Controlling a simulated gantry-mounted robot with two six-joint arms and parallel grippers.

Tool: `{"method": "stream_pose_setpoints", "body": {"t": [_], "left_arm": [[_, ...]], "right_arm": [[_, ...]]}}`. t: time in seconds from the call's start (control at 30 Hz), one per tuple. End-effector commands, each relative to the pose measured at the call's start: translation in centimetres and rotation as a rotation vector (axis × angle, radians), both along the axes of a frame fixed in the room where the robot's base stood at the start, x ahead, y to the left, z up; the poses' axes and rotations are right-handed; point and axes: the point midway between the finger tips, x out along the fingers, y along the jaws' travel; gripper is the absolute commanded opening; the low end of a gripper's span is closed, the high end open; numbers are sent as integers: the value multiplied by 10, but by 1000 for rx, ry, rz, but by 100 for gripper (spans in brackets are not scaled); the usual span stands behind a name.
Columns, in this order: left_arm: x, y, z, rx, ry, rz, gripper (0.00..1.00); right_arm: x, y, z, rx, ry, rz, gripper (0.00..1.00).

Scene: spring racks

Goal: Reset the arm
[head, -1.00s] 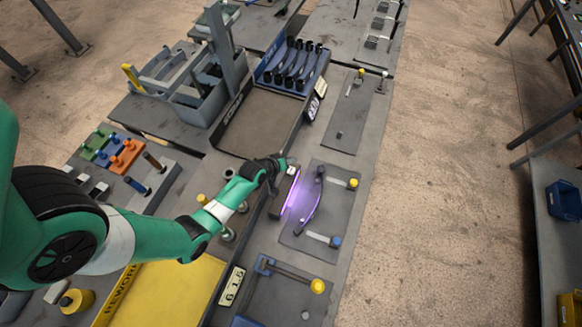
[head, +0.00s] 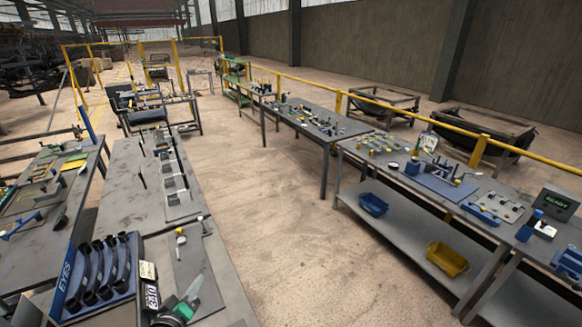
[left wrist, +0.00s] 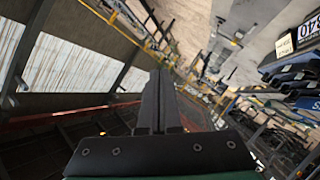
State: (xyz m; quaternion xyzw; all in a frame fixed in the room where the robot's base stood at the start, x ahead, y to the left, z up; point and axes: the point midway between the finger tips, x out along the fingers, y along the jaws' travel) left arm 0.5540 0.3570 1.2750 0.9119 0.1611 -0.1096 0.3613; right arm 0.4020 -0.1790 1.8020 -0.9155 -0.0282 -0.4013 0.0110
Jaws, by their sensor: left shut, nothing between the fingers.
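My left gripper (left wrist: 158,100) shows in the left wrist view with its two dark fingers together and nothing between them. It points into open space, away from any table surface. In the head view, only a green, white and dark part of my left arm shows at the bottom, beside the grey plate (head: 197,258). My right gripper is in neither view.
A long workbench (head: 128,190) runs away from me. Bare floor (head: 270,220) lies right of it, before the right-hand benches.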

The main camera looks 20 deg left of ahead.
Motion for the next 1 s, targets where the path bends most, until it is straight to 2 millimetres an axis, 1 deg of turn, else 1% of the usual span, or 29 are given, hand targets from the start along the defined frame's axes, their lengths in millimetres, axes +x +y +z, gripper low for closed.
{"method": "stream_pose_setpoints", "body": {"t": [0.03,0.07,0.1,0.13,0.17,0.2,0.27,0.3,0.37,0.4,0.47,0.5,0.57,0.6,0.67,0.7,0.77,0.8,0.83,0.9,1.0], "left_arm": [[16,-15,46,32,-71,-34,0],[23,-24,70,51,-111,-53,0],[30,-36,103,78,-165,-77,0],[34,-45,128,98,-206,-94,0],[38,-54,153,120,-247,-111,0],[40,-67,187,148,-303,-132,0],[39,-87,237,191,-388,-162,0],[35,-100,270,219,-447,-178,0],[25,-119,320,265,-536,-200,0],[16,-131,352,297,-597,-212,0],[-3,-148,400,346,-691,-223,0],[-18,-159,430,381,-753,-225,0],[-46,-172,472,435,-849,-221,0],[-66,-178,497,474,-908,-212,0],[-96,-183,527,533,-987,-188,0],[-115,-184,542,575,-1028,-164,0],[-141,-180,555,648,-1070,-120,0],[-154,-179,558,704,-1079,-91,0],[-160,-178,559,749,-1073,-72,0],[-154,-177,555,807,-1037,-62,0],[-153,-177,555,828,-1030,-56,0]], "right_arm": [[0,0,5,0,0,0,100],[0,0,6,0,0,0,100],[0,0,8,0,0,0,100],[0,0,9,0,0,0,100],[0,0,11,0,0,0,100],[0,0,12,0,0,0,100],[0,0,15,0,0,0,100],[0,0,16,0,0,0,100],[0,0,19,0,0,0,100],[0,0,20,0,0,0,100],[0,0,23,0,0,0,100],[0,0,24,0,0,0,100],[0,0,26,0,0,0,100],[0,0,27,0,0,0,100],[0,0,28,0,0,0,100],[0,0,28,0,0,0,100],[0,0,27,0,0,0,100],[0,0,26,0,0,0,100],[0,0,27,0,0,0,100],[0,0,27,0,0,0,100],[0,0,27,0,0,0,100]]}}
